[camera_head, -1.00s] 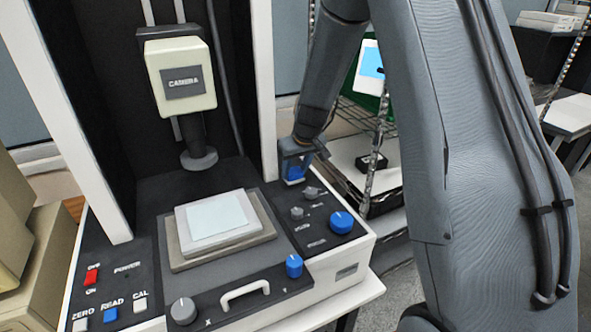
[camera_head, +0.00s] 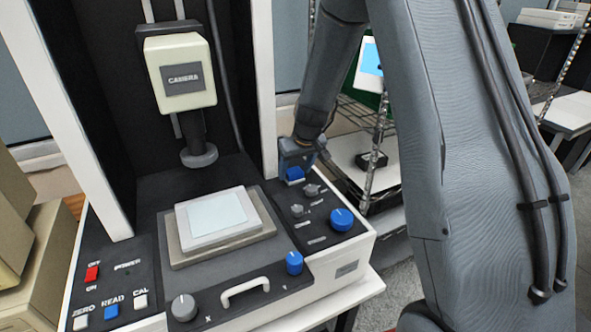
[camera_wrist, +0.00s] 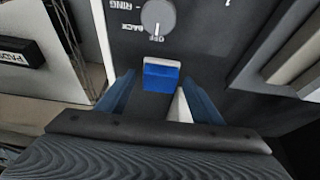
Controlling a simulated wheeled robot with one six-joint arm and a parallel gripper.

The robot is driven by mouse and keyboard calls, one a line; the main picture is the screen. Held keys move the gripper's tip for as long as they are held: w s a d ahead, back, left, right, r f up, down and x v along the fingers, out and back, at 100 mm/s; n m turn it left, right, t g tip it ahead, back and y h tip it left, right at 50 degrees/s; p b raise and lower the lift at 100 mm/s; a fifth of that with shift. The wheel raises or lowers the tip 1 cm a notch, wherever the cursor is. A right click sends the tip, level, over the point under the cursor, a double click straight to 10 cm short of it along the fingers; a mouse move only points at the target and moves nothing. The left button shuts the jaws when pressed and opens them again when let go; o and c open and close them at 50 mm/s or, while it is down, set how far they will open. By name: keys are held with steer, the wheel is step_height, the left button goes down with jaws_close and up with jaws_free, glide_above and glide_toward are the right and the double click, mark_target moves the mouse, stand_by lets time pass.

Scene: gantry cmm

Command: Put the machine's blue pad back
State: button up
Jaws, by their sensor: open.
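The blue pad (camera_head: 294,174) is a small block at the back right of the measuring machine's dark control panel (camera_head: 318,243). In the wrist view the blue pad (camera_wrist: 162,77) shows a lighter top strip and lies just below a grey knob. My gripper (camera_head: 298,158) is at the pad, over the machine's back right corner. In the wrist view my open gripper (camera_wrist: 159,80) has one blue finger on each side of the pad, with gaps visible between. Whether the pad sits fully in a seat cannot be told.
The machine's camera head (camera_head: 180,72) hangs over a stage with a pale plate (camera_head: 216,212). A large blue knob (camera_head: 341,219) and small grey knobs are near my gripper. A white upright (camera_head: 263,90) stands close to its left. A wire shelf holds a small black box (camera_head: 372,161).

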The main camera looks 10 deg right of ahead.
steer(key=shift+s+r, duration=0.1)
steer(key=shift+r, duration=0.45)
steer(key=a+b+v, duration=0.1)
steer(key=b+v, duration=0.2)
steer(key=v, duration=0.8)
steer(key=s+f+m+g, duration=0.1)
steer(key=s+f, duration=0.2)
steer(key=s, duration=0.9)
steer(key=s+f+m+g, duration=0.1)
steer(key=s+f, duration=0.2)
steer(key=s, duration=0.9)
steer(key=shift+d+g+h, duration=0.25)
steer(key=shift+g+h, duration=0.15)
